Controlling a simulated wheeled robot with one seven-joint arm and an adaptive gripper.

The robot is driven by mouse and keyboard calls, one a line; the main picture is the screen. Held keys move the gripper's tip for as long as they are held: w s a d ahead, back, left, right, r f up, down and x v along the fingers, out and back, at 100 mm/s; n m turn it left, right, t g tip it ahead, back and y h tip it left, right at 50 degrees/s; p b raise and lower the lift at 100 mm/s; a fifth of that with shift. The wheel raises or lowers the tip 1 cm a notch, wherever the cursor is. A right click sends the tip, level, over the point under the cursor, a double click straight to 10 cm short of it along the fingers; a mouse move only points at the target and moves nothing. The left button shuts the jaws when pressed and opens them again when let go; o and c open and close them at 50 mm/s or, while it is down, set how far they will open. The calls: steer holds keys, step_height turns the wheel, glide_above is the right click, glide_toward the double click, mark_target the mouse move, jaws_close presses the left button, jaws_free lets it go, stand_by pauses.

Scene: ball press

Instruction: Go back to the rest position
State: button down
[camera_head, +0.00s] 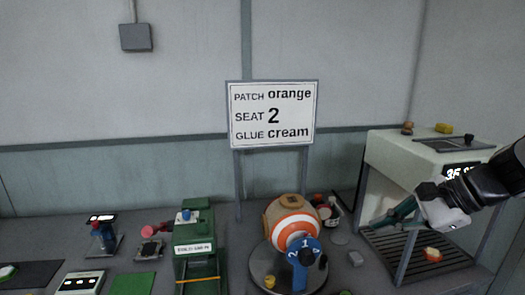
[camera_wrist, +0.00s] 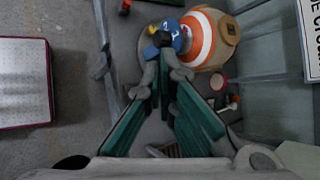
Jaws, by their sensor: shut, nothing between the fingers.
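My gripper (camera_head: 390,220) is at the right in the head view, in front of the white machine and above its slatted shelf. Its fingers point left and slightly down. In the wrist view the green-padded fingers (camera_wrist: 163,48) come together at the tips, with nothing between them. An orange-and-white ball (camera_head: 287,222) sits on a round base left of my gripper, and a blue numbered dial (camera_head: 304,265) is in front of it. The ball also shows beyond the fingertips in the wrist view (camera_wrist: 208,35). My gripper appears apart from both.
The white machine (camera_head: 400,165) stands at the right, with a red-and-tan item (camera_head: 432,254) on its shelf. A sign (camera_head: 273,115) stands behind the ball. A green press (camera_head: 196,245) and small devices occupy the left bench. The space above the bench at left is clear.

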steer(key=s+a+r+n+h, duration=0.2)
steer(key=s+a+n, duration=0.3)
steer(key=s+n, duration=0.3)
steer(key=s+a+r+n+h, duration=0.2)
steer(key=s+a+n+h, duration=0.2)
steer(key=s+n, duration=0.4)
steer(key=shift+a+r+n+h, duration=0.3)
steer(key=shift+a+n+h, duration=0.15)
steer(key=shift+n, duration=0.15)
steer(key=shift+s+d, duration=0.1)
